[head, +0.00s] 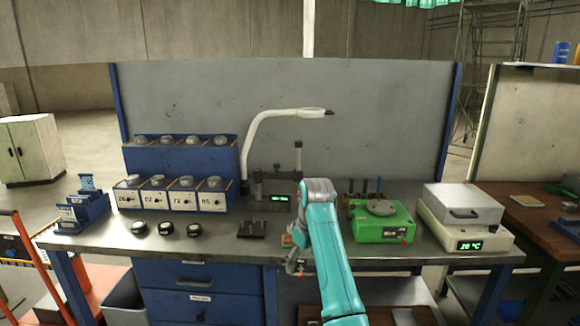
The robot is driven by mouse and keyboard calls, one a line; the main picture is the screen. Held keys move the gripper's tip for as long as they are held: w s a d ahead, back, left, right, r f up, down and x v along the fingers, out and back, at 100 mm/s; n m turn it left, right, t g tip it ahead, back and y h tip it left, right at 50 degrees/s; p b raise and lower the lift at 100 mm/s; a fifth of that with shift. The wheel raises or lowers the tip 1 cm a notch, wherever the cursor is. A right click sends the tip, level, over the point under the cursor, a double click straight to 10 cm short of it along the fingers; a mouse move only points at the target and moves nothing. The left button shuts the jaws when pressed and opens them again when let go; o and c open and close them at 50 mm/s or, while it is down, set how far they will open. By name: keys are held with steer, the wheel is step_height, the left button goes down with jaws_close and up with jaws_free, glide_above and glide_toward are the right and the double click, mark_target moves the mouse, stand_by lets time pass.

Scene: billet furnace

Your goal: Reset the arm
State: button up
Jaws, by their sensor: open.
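My teal arm (331,256) reaches up from the bottom of the head view, over the front edge of the workbench. It bends at a grey and teal joint (319,188). My gripper (293,266) hangs below and left of that joint, near the bench's front edge. It is small in this view and partly hidden by the arm. It is open, and I see nothing held in it.
The workbench (110,238) carries a blue rack (178,160) with labelled drawers, several small black round pieces, a white curved lamp arm (258,128), a green device (381,222) and a white heater (464,236) with a display. A grey panel stands behind.

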steer(key=s+d+f+m+t, duration=0.15)
steer(key=s+f, duration=0.25)
steer(key=f, duration=0.8)
steer(key=s+d+f+m+t, duration=0.1)
steer(key=s+d+f+t, duration=0.2)
steer(key=f, duration=1)
steer(key=s+d+f+m+t, duration=0.1)
steer(key=s+d+f, duration=0.2)
steer(key=s+f, duration=0.5)
steer(key=s+d+f+m+t, duration=0.15)
steer(key=s+f, duration=0.25)
steer(key=s, duration=0.8)
steer(key=s+d+r+m+t, duration=0.1)
steer(key=s+d+r, duration=0.1)
steer(key=s, duration=0.8)
steer(key=s+d+r+t, duration=0.2)
steer(key=s, duration=0.9)
steer(key=s+d+r+m+t, duration=0.1)
steer(key=s+r, duration=0.7)
steer(key=r, duration=0.2)
steer(key=s+r+m+t+h, duration=0.1)
steer(key=s+r+t, duration=0.1)
steer(key=s+r, duration=0.7)
step_height(320, 180, up, 2)
steer(key=shift+d+r, duration=0.25)
steer(key=shift+d, duration=0.15)
